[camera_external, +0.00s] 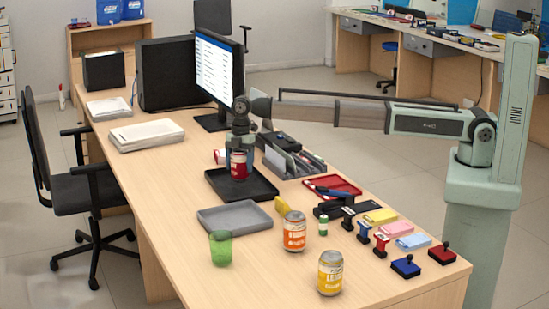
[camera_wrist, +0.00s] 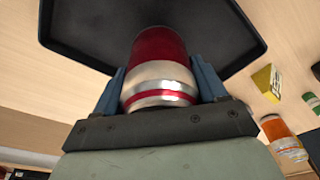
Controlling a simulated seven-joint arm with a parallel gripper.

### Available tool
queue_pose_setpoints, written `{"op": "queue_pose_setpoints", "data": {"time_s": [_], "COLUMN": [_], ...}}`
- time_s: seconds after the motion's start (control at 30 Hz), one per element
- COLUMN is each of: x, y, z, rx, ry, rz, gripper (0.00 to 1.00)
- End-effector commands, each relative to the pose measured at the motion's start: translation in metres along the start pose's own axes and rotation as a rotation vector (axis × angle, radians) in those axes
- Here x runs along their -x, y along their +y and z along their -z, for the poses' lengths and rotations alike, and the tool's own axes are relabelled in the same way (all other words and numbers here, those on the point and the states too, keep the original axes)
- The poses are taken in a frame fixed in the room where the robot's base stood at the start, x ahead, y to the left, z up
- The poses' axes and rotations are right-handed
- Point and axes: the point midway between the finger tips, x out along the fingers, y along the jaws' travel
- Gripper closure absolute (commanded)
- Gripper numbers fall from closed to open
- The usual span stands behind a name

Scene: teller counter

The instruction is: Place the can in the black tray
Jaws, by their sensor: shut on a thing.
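A red can with a silver-white band (camera_external: 239,166) is between the fingers of my gripper (camera_external: 240,150), which is shut on it. The can is upright over the black tray (camera_external: 258,190), near the tray's middle in the outside view. In the wrist view the same can (camera_wrist: 160,70) sits between the two blue-grey fingers, with the black tray (camera_wrist: 85,22) beyond it. I cannot tell whether the can's bottom touches the tray floor.
A grey tray (camera_external: 236,218), a green cup (camera_external: 220,248), an orange can (camera_external: 294,232) and a yellow can (camera_external: 330,272) stand in front. A monitor (camera_external: 218,75) stands behind my gripper. A dark organizer (camera_external: 291,157) and a red tray (camera_external: 332,187) lie to the right. The desk's left front is clear.

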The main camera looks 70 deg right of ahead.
Motion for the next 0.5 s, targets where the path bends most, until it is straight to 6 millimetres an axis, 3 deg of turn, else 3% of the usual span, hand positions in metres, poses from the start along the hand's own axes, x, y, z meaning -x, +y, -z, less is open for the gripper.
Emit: {"op": "queue_pose_setpoints", "data": {"time_s": [0.2, 0.5], "x": [-0.024, -0.025], "y": [0.000, 0.000], "z": [-0.004, -0.004], "rx": [0.000, 0.000], "ry": [0.000, 0.000], "rz": [0.000, 0.000], "gripper": [0.81, 0.81]}}
